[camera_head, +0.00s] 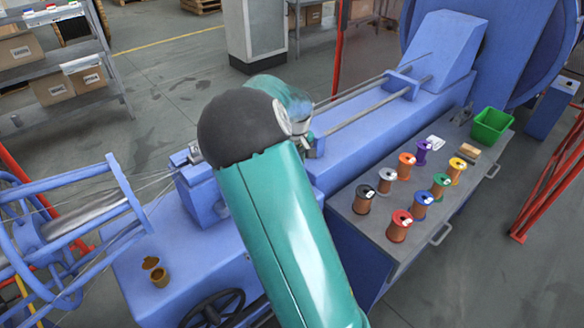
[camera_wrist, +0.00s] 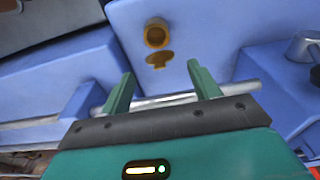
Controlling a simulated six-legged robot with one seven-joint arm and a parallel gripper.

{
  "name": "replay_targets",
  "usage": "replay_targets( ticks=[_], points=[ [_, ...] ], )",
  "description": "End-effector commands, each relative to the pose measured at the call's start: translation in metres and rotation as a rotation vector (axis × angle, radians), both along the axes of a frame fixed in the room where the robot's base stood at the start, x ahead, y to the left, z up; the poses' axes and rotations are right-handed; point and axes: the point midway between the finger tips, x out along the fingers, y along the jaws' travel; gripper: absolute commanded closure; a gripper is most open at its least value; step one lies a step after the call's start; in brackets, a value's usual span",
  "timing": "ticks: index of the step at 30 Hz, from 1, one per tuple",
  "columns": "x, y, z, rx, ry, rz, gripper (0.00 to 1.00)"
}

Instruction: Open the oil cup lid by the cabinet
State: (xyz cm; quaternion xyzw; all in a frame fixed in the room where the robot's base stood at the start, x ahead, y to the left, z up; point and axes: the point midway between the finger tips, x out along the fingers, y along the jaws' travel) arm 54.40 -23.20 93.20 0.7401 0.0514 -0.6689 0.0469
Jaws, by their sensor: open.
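The brass oil cup (camera_head: 160,278) stands on the blue machine bed at the lower left of the head view. Its small round lid (camera_head: 150,262) is swung open, tilted away from the cup mouth. In the wrist view the cup (camera_wrist: 157,33) is at the top centre, with the lid (camera_wrist: 159,59) hanging out just below it. My gripper (camera_wrist: 160,69) is open and empty, its two green fingers apart on either side below the lid in the picture. The fingers do not appear to touch it. In the head view my arm hides most of the gripper.
A blue machine with rods (camera_head: 370,105) runs behind my arm. A grey cabinet top (camera_head: 345,222) holds several wire spools and a green bin (camera_head: 491,126) on the right. A dark handwheel (camera_head: 212,308) is below the cup. A blue wire cage (camera_head: 75,200) is at left.

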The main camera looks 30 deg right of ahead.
Motion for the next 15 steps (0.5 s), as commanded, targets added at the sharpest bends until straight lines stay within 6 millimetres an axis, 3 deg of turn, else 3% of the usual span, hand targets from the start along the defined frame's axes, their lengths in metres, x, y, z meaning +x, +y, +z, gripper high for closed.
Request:
replay_targets(
  ticks=[9, 15],
  points=[
    [-0.006, -0.001, 0.072, -0.002, -0.003, 0.003, 0.38],
    [-0.01, -0.001, 0.105, -0.001, -0.003, 0.001, 0.38]
  ],
)
